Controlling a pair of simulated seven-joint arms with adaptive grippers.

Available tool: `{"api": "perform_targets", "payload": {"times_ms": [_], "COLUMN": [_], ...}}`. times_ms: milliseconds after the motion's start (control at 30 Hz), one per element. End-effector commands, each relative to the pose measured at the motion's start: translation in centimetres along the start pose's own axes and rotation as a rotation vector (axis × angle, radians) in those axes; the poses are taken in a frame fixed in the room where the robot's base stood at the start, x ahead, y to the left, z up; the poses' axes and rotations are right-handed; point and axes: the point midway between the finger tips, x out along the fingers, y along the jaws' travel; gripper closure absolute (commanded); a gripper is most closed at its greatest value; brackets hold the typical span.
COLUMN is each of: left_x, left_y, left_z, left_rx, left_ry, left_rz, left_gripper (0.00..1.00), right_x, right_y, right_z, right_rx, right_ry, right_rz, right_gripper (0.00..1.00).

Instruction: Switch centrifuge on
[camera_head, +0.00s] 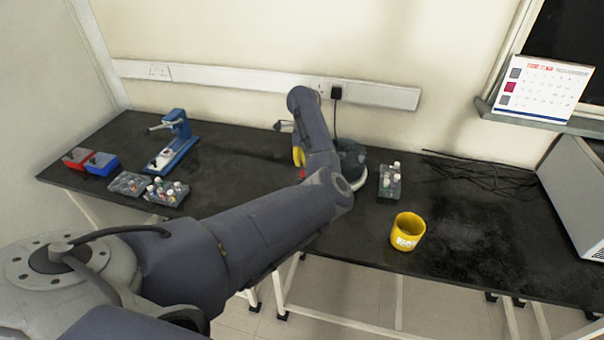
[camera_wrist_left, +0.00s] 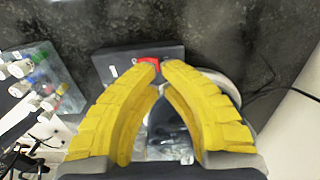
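The centrifuge (camera_head: 350,155) stands on the black bench near the wall, largely hidden behind my left arm in the head view. In the left wrist view its dark base (camera_wrist_left: 115,62) carries a red switch (camera_wrist_left: 149,61); a pale round rim shows behind the right finger. A red spot, likely this switch, shows in the head view (camera_head: 302,174). My left gripper (camera_wrist_left: 161,64) has yellow fingers with tips drawn together, holding nothing visible. The tips overlap the switch's edge in the wrist view; I cannot tell whether they touch it. My right gripper is not in view.
A tube rack (camera_head: 390,181) stands right of the centrifuge, with a yellow cup (camera_head: 407,231) nearer the front edge. Black cables (camera_head: 480,176) lie at the back right. Racks, red and blue boxes (camera_head: 101,164) and a blue stand (camera_head: 174,145) are at left.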

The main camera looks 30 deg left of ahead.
Motion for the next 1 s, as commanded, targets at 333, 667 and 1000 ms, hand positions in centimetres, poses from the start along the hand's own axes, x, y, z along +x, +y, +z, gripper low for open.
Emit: {"api": "perform_targets", "payload": {"times_ms": [333,667,1000], "left_x": [0.5,0.9,1.3], "left_y": [0.0,0.0,0.0], "left_z": [0.0,0.0,0.0], "left_rx": [0.001,0.0,0.0], "left_ry": [0.0,0.001,0.0], "left_rz": [0.0,0.0,0.0], "left_gripper": [1.0,1.0,1.0], "right_x": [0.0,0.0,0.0], "right_y": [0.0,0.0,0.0], "right_z": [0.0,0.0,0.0], "right_rx": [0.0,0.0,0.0], "right_ry": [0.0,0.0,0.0], "right_rz": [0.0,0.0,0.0], "right_gripper": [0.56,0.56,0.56]}}
